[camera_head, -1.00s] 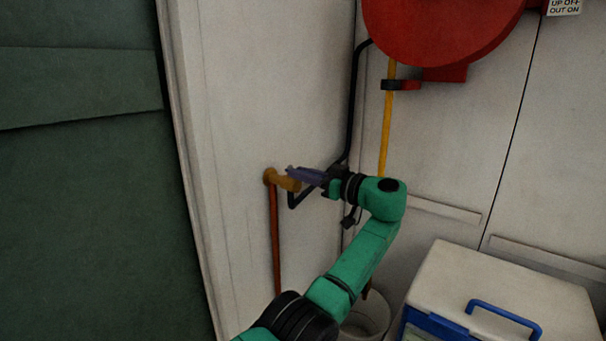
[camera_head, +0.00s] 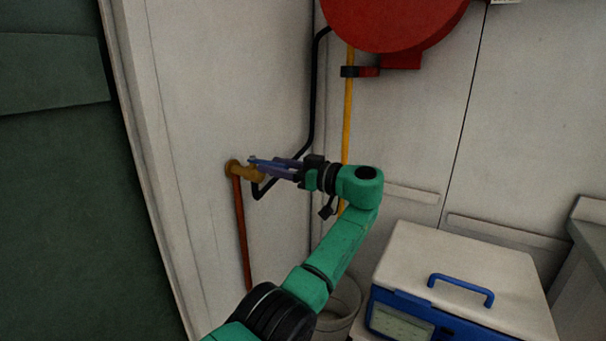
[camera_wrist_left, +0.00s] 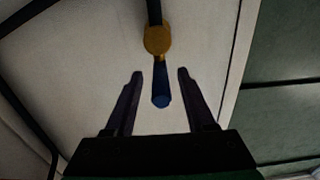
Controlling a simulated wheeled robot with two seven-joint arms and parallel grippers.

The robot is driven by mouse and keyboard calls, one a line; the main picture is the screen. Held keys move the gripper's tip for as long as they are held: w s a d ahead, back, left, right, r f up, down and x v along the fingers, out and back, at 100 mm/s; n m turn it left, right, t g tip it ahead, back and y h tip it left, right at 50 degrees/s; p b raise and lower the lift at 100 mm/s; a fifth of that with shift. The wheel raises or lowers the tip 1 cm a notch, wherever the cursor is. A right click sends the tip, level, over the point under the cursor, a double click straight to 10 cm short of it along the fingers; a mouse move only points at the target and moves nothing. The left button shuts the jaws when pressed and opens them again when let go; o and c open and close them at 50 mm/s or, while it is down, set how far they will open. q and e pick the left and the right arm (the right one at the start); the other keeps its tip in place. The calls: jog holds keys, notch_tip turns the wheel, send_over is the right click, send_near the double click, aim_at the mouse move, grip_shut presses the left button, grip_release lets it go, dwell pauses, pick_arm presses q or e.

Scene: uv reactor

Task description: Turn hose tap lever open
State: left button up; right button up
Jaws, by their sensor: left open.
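The brass hose tap (camera_head: 236,168) is on the white wall, left of centre in the head view, with a copper-brown pipe below it. In the left wrist view the tap body (camera_wrist_left: 158,40) is yellow-brown, and its blue lever (camera_wrist_left: 161,88) points toward me. My left gripper (camera_head: 256,164) is at the tap in the head view. In the left wrist view my left gripper (camera_wrist_left: 160,74) is open, with the lever between its two fingers and a gap on each side. In the head view the gripper partly hides the tap and lever. My right gripper is not in view.
A black hose (camera_head: 314,100) runs down the wall behind my left gripper from the red reel (camera_head: 393,22). A yellow pipe (camera_head: 348,120) stands right of it. A white and blue box (camera_head: 460,275) and a bin (camera_head: 338,318) are at the lower right.

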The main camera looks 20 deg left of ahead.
pick_arm(q)
jog(key=s+d, duration=0.1)
jog(key=d, duration=1)
jog(key=shift+d, duration=0.15)
